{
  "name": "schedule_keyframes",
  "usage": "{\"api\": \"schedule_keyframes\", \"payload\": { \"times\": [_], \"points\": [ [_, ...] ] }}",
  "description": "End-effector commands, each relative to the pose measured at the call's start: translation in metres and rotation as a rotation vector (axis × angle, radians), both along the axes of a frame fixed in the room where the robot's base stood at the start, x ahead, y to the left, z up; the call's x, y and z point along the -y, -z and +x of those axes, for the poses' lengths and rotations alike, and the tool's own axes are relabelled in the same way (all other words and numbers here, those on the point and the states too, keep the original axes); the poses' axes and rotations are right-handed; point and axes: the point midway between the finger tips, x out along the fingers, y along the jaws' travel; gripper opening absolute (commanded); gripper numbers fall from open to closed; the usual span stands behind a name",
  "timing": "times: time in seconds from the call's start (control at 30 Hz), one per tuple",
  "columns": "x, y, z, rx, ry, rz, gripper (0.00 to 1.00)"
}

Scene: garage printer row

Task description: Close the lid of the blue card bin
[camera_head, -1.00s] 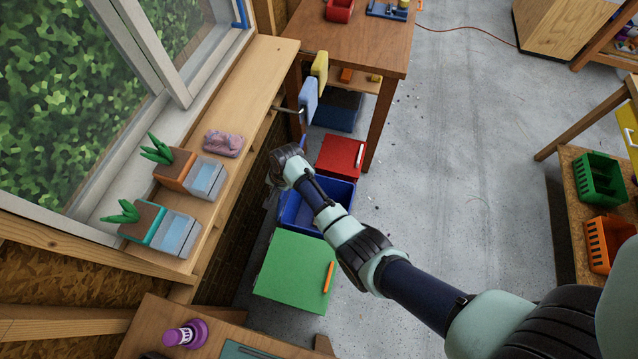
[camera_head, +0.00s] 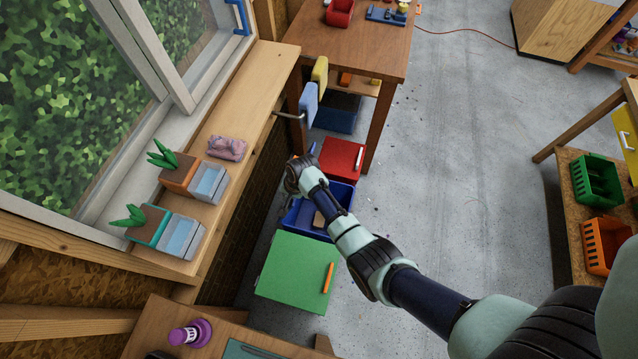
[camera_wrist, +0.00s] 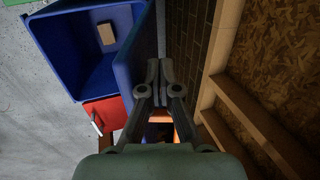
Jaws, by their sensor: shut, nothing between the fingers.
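The blue card bin (camera_head: 342,196) stands open on the floor between a red bin and a green bin. A brown card piece (camera_wrist: 106,34) lies inside it, partly visible in the head view too. In the wrist view the bin (camera_wrist: 70,50) fills the upper left. A dark blue upright panel (camera_wrist: 149,45), seemingly its raised lid, stands on the wall side. My gripper (camera_wrist: 159,68) is shut and empty, with its fingertips between this panel and the brick wall. I cannot tell whether they touch the panel. In the head view my wrist hides the fingertips.
The red bin (camera_head: 340,157) and green bin (camera_head: 290,270) have closed lids. A windowsill ledge (camera_head: 245,105) with planters runs along the left. A wooden table (camera_head: 365,45) stands behind, with hanging blue and yellow pads. Open floor lies to the right.

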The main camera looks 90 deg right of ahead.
Motion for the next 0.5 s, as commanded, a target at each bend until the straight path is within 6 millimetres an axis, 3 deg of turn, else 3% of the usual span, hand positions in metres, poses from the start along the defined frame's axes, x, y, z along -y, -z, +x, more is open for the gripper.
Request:
{"api": "schedule_keyframes", "payload": {
  "times": [0.5],
  "points": [
    [-0.008,0.010,-0.029,0.001,0.001,-0.001,0.00]
  ]
}}
